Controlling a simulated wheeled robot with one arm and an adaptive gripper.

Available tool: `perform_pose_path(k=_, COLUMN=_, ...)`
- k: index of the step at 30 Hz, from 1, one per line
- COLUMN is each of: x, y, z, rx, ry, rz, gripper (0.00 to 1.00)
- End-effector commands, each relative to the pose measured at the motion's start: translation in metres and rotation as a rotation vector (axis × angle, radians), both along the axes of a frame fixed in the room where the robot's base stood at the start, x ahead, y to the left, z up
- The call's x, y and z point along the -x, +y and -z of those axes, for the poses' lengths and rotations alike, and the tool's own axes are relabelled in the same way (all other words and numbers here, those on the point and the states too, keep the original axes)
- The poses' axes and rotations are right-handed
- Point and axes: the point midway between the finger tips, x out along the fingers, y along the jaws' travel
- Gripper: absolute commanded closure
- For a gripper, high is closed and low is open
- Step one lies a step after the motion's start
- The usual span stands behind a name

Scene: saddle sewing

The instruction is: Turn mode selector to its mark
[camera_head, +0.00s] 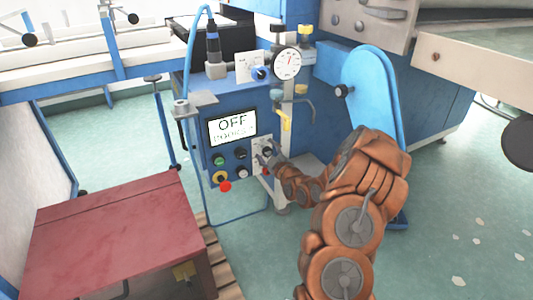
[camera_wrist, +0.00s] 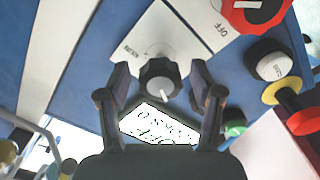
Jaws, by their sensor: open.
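The mode selector (camera_wrist: 160,80) is a black knob with a white pointer line on a light label plate (camera_wrist: 158,32). In the wrist view it stands between the two fingers of my gripper (camera_wrist: 159,72). The gripper is open, with a visible gap on each side of the knob. The pointer line slants; the small print on the plate is too blurred to read, so I cannot tell which mark it points at. In the head view my gripper (camera_head: 268,158) is at the right side of the blue control panel (camera_head: 205,145) and largely hides the selector.
The display (camera_head: 232,126) reads OFF. A red rotary switch (camera_wrist: 250,8) sits beside the plate. A dial gauge (camera_head: 287,63) is above; a red-topped table (camera_head: 115,235) stands left.

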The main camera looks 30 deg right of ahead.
Motion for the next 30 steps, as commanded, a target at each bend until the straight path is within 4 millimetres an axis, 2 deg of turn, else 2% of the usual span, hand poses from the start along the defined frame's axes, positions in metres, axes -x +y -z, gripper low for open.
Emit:
perform_pose_path(k=10, x=-0.0022, y=0.0000, z=0.0004, rx=-0.001, ry=0.001, rz=0.000, gripper=0.34)
perform_pose_path(k=27, x=-0.0020, y=0.0002, z=0.0006, rx=-0.001, ry=0.002, rz=-0.001, gripper=0.93)
perform_pose_path(k=30, x=-0.0020, y=0.0002, z=0.0005, rx=-0.002, ry=0.002, rz=-0.001, gripper=0.95)
